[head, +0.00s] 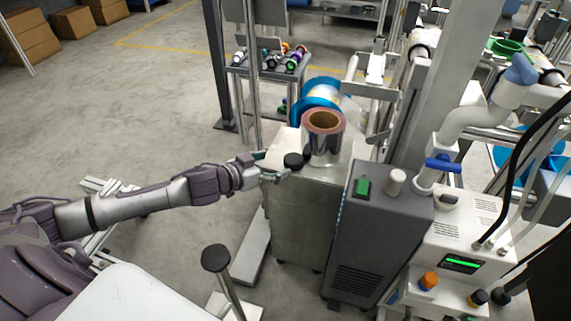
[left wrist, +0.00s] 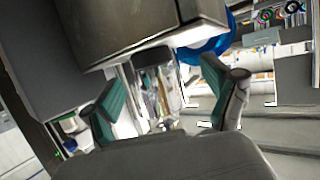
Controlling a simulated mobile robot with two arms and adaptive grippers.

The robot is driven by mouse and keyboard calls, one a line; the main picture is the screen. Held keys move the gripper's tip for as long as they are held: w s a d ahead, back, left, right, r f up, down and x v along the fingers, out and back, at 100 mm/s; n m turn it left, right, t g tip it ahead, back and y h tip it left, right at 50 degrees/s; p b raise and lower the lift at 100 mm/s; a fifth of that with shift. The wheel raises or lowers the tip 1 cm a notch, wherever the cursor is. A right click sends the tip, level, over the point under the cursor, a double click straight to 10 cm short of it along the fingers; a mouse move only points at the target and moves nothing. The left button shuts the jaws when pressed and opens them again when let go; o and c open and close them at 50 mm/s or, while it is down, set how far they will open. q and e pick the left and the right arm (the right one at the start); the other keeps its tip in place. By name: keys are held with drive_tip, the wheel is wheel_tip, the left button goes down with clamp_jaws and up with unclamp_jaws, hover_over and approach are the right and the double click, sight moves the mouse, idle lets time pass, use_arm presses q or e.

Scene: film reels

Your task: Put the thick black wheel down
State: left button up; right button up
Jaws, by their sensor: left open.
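A thick black wheel (head: 293,160) sits on the left part of the metal cabinet's top (head: 318,180), just left of a silver film reel. My left gripper (head: 273,166) is open beside the wheel, at the cabinet's left edge; the head view does not show clearly whether a finger touches the wheel. My right gripper is not in view.
The silver film reel (head: 323,142) stands close to the wheel. A dark grey machine box (head: 380,230) is right of the cabinet. A blue reel (head: 318,92) is behind. A post with a black round top (head: 215,258) stands in front.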

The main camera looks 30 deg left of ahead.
sight(286, 160)
use_arm(q)
drive_tip(key=x, duration=0.3)
drive_tip(key=shift+w+d+b, duration=0.15)
drive_tip(key=shift+d+b, duration=0.15)
drive_tip(key=shift+b, duration=0.05)
drive_tip(key=shift+w+d+f, duration=0.15)
drive_tip(key=shift+w+f, duration=0.15)
drive_tip(key=shift+w, duration=0.3)
drive_tip(key=shift+c, duration=0.3)
drive_tip(key=shift+s, duration=0.1)
drive_tip(key=c, duration=1.3)
drive_tip(key=shift+r, duration=0.15)
